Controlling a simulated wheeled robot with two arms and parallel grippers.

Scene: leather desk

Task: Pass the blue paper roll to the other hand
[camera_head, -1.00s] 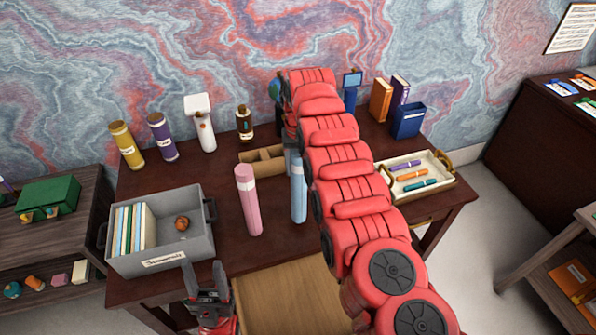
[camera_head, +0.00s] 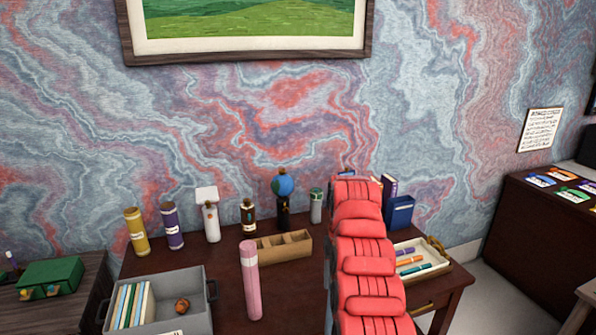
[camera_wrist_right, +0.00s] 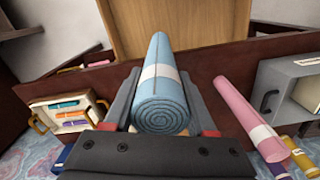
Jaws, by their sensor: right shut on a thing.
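The blue paper roll (camera_wrist_right: 158,95) has a white band and lies between the two fingers of my right gripper (camera_wrist_right: 160,74) in the right wrist view. The gripper is shut on it, and the roll's coiled end faces the camera. In the head view my red right arm reaches over the desk (camera_head: 215,262). The arm hides the right gripper and the blue roll there. My left gripper is in neither view.
A pink roll (camera_head: 251,283) stands upright left of my right arm. Behind it are a divided wooden organizer (camera_head: 284,246) and several bottles. A grey bin (camera_head: 195,295) is at the left, a white tray (camera_head: 425,252) with markers at the right.

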